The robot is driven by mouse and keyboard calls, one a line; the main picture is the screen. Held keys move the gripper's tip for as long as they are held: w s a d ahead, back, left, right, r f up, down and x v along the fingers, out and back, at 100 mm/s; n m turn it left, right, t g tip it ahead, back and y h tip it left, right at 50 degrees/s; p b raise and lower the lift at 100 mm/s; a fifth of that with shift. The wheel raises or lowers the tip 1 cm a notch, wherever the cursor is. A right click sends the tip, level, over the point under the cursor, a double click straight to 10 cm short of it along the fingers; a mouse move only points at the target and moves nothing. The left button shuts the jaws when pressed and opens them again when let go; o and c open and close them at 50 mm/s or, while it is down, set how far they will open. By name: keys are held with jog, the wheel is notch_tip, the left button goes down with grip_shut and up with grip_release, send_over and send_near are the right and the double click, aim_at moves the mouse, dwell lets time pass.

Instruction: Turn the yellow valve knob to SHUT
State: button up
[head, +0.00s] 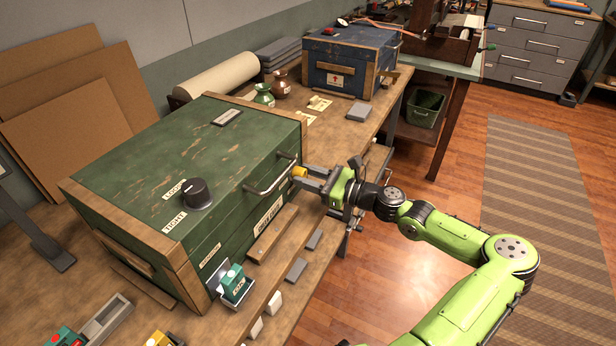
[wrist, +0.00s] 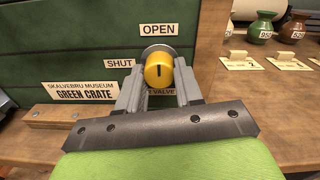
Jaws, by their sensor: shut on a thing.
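The yellow valve knob (wrist: 159,71) sits on the front of the green crate (wrist: 70,40), beside its right edge. A dark mark on the knob's face stands about upright, toward the OPEN label (wrist: 158,30). The SHUT label (wrist: 118,63) is to the knob's left. A lower label ending in VALVE is partly hidden. My gripper (wrist: 160,88) is shut on the knob, with a finger on each side. In the head view, the knob (head: 299,172) shows small between my gripper's fingertips, near the crate's metal handle (head: 272,178).
A black dial (head: 196,193) stands on the crate's top. A small green-and-white device (head: 235,284) is at the crate's front. A blue crate (head: 348,62) and small vases (head: 264,95) stand further back on the bench. The floor to the right is open.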

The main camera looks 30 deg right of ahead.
jog(key=n+p, duration=0.2)
jog(key=n, duration=0.1)
jog(key=shift+r+n, duration=0.15)
jog(key=shift+n, duration=0.15)
jog(key=n+p, duration=0.1)
jog(key=n, duration=0.9)
jog(key=shift+n+b, duration=0.3)
jog(key=shift+b, duration=0.05)
jog(key=shift+n+h+b, duration=0.3)
jog(key=shift+n+b, duration=0.45)
jog(key=shift+n, duration=0.95)
jog(key=o, duration=1)
jog(key=shift+o, duration=0.2)
